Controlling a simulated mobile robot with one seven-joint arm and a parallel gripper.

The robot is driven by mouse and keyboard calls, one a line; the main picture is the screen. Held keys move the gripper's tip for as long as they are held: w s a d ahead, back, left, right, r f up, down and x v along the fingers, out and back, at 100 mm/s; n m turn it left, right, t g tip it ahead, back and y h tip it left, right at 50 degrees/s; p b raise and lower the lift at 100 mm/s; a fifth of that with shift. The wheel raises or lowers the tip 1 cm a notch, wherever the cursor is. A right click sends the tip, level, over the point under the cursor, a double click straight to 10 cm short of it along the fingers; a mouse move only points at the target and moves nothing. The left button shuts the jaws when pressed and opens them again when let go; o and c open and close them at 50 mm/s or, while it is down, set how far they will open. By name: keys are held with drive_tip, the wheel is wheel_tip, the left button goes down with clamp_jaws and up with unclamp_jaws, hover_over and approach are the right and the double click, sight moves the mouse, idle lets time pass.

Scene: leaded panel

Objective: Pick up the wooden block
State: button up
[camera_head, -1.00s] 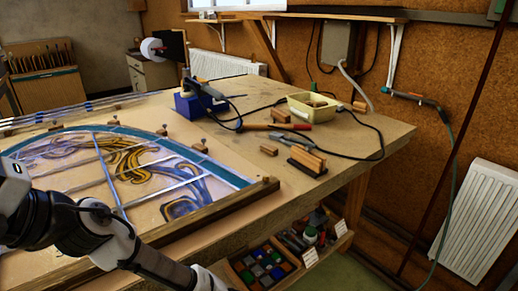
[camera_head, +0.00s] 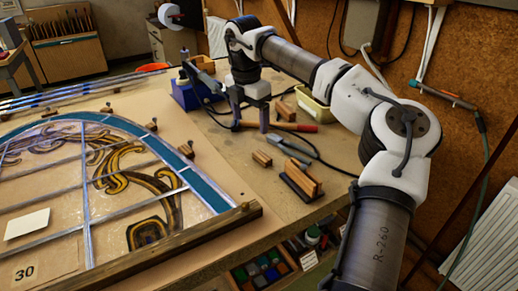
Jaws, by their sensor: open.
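A small wooden block (camera_head: 262,158) lies on the bare wood of the workbench, right of the leaded panel. A larger wooden piece on a dark base (camera_head: 303,180) stands closer to the bench's front edge. Another wooden block (camera_head: 286,112) lies behind, by the red-handled tool. I cannot tell which one the task names. My gripper (camera_head: 250,126) points down over the bench, its two fingers apart and nothing between them. It is a little beyond the small block, apart from it in the picture. Its exact height above the bench is unclear.
The leaded panel (camera_head: 88,190) with its wooden edging fills the left of the bench. A blue stand with a soldering iron (camera_head: 192,92) is left of my gripper. A red-handled tool (camera_head: 295,127), a dark cable and a pale yellow tub (camera_head: 313,108) lie close to the right.

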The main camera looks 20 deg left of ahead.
drive_tip(key=w+d, duration=0.2)
drive_tip(key=p, duration=0.2)
hover_over(262, 156)
drive_tip(key=shift+m, duration=0.4)
drive_tip(key=f, duration=0.6)
drive_tip(key=shift+s+f, duration=0.2)
drive_tip(key=shift+s, duration=0.15)
drive_tip(key=shift+w+f+p, duration=0.15)
drive_tip(key=shift+f+p, duration=0.4)
drive_tip(key=shift+f, duration=1.05)
drive_tip(key=shift+w+f+p, duration=0.15)
drive_tip(key=shift+f+p, duration=0.35)
drive_tip(key=shift+f, duration=1.1)
drive_tip(key=c, duration=1.1)
drive_tip(key=shift+o, duration=0.2)
